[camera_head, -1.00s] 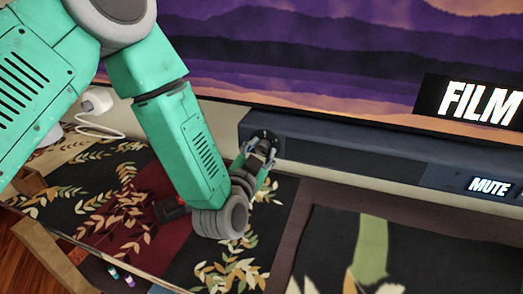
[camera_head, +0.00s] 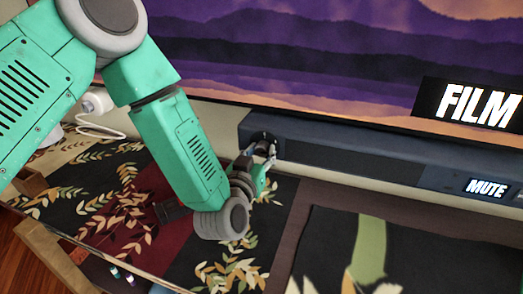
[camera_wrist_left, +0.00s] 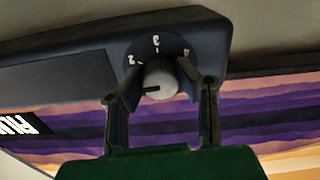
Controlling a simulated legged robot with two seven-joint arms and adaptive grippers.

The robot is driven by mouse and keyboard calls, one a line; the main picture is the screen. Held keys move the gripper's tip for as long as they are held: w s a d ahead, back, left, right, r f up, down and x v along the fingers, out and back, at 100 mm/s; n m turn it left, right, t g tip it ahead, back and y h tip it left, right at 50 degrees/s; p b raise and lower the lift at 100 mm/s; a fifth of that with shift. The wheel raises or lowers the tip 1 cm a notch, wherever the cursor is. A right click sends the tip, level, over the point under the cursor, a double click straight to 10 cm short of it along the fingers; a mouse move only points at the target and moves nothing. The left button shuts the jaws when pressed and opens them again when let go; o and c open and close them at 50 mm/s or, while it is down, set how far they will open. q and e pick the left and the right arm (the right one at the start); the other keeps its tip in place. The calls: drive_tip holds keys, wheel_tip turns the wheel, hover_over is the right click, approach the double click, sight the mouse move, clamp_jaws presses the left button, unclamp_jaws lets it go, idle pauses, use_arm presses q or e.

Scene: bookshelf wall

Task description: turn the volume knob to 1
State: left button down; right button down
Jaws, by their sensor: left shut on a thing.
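The volume knob (camera_wrist_left: 162,78) is a grey round knob on a dark dial at one end of the soundbar (camera_head: 350,160). In the left wrist view the dial shows 2, 3 and 4, and the knob's black mark points left, just below the 2. The 1 is not visible. My left gripper (camera_wrist_left: 159,72) is shut on the knob, one finger on each side. In the head view the left gripper (camera_head: 264,152) reaches the soundbar's left end and mostly hides the knob. My right gripper is out of view.
A large screen (camera_head: 330,60) with a FILM label (camera_head: 478,105) stands behind the soundbar. A MUTE label (camera_head: 486,187) shows at the soundbar's right. A leaf-patterned surface (camera_head: 115,195) lies below, with a dark object (camera_head: 172,210) behind my forearm. A white cable (camera_head: 95,130) lies at left.

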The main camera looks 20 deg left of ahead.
use_arm(q)
drive_tip(key=n, duration=0.4)
drive_tip(key=shift+n, duration=0.3)
drive_tip(key=shift+f, duration=0.1)
idle(0.4)
drive_tip(key=c, duration=1.2)
unclamp_jaws()
drive_tip(key=s, duration=1.2)
drive_tip(key=shift+a, duration=0.2)
